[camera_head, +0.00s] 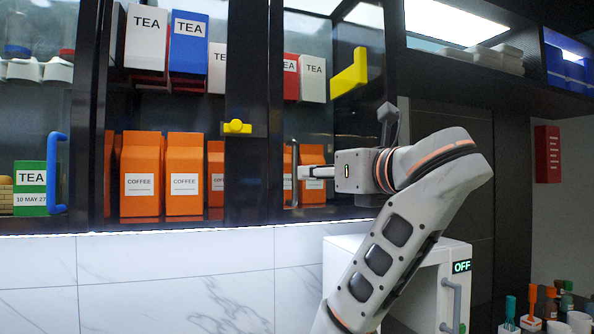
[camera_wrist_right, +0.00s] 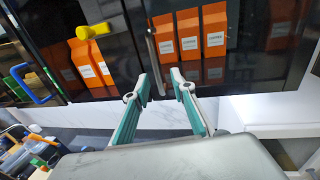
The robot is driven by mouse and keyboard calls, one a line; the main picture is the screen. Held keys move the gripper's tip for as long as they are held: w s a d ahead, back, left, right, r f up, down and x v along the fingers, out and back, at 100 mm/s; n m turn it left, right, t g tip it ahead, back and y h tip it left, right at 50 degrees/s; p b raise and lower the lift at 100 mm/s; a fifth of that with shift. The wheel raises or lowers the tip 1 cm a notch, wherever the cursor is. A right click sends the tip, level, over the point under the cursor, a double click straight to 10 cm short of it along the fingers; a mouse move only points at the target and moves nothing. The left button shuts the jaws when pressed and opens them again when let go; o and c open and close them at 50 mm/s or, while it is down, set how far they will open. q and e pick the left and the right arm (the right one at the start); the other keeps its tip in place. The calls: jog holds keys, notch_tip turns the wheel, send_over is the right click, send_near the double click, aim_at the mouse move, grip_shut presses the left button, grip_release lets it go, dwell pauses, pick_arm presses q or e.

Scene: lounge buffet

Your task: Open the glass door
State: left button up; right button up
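The dark cabinet has glass doors with boxes behind them. A slim grey vertical handle (camera_head: 294,173) is on the glass door (camera_head: 317,130) right of the dark middle post; the handle also shows in the wrist view (camera_wrist_right: 152,56). My right gripper (camera_head: 300,172) reaches in from the right, level with the handle and close to it. In the wrist view its two teal-lined fingers (camera_wrist_right: 161,76) are apart, and the handle's lower part lines up with the gap between them. I cannot tell whether they touch it. The door looks shut. My left gripper is out of view.
A yellow knob (camera_head: 237,127) is on the middle post, a blue handle (camera_head: 54,173) at the left, and a yellow block-like piece (camera_head: 350,74) at upper right. Orange coffee boxes (camera_head: 184,172) stand behind glass. A white machine (camera_head: 345,262) marked OFF stands below.

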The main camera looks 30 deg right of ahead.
aim_at(296, 171)
jog(key=b, duration=0.1)
jog(key=w+b, duration=0.1)
jog(key=shift+w+a+b, duration=0.15)
jog(key=shift+a+b, duration=0.2)
jog(key=shift+w+b, duration=0.35)
jog(key=shift+b, duration=0.1)
jog(key=w, duration=0.3)
jog(key=shift+w+d+r, duration=0.1)
jog(key=shift+w+r, duration=0.15)
jog(key=shift+w, duration=0.1)
jog(key=shift+w+p, duration=0.3)
jog(key=shift+w, duration=0.7)
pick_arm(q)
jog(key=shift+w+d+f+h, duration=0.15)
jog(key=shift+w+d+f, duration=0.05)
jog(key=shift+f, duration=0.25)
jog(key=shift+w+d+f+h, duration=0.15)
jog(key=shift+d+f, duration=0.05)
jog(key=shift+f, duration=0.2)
pick_arm(e)
jog(key=shift+d, duration=0.1)
grip_shut()
